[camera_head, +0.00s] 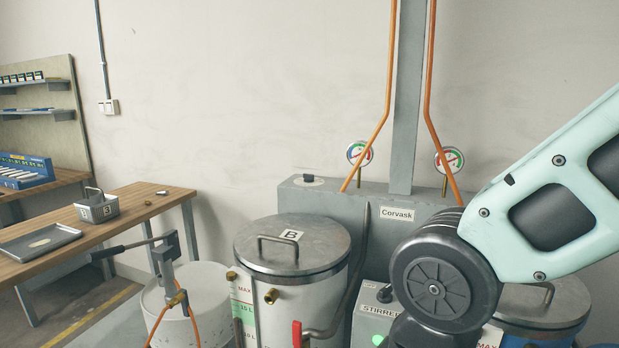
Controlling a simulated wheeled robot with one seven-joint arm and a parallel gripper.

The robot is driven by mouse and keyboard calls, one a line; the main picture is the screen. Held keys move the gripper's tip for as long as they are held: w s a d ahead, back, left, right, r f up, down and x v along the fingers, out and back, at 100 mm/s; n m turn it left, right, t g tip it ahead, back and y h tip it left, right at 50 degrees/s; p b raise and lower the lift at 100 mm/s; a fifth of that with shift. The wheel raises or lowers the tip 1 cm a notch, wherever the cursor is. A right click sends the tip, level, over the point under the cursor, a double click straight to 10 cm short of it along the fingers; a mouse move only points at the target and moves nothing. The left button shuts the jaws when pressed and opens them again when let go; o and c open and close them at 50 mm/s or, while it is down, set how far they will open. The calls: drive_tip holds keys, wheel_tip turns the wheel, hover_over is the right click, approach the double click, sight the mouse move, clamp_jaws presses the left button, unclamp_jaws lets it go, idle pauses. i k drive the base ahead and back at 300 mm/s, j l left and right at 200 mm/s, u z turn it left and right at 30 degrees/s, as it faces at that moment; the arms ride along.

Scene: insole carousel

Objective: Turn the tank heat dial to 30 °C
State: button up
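My gripper is outside the picture; only links of my arm cross the right side. Tank B (245,262), a white drum with a grey metal lid (310,240), stands at the centre. Beside it is a grey panel marked STIRRER (366,325) with a lit green button (378,339) and a small black knob (385,293), partly behind my arm. No dial with readable temperature marks shows. A small dark knob-like part (309,179) sits on top of the grey housing marked Corvask (370,200). I cannot tell which one is the heat dial.
Two round gauges (360,153) (449,159) and orange hoses rise from the housing. A second tank with a blue body (540,338) is at the lower right, partly behind my arm. A red-handled valve (297,334) is in front. A wooden table (150,205) stands left.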

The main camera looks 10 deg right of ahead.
sight(308, 178)
drive_tip(key=i+j+z, duration=0.1)
drive_tip(key=i+j, duration=0.15)
drive_tip(key=i+j+z, duration=0.1)
drive_tip(key=j, duration=0.35)
drive_tip(key=i+j+z, duration=0.15)
drive_tip(key=i+j, duration=0.15)
drive_tip(key=i+j+z, duration=0.1)
drive_tip(key=j, duration=0.35)
drive_tip(key=i, duration=0.1)
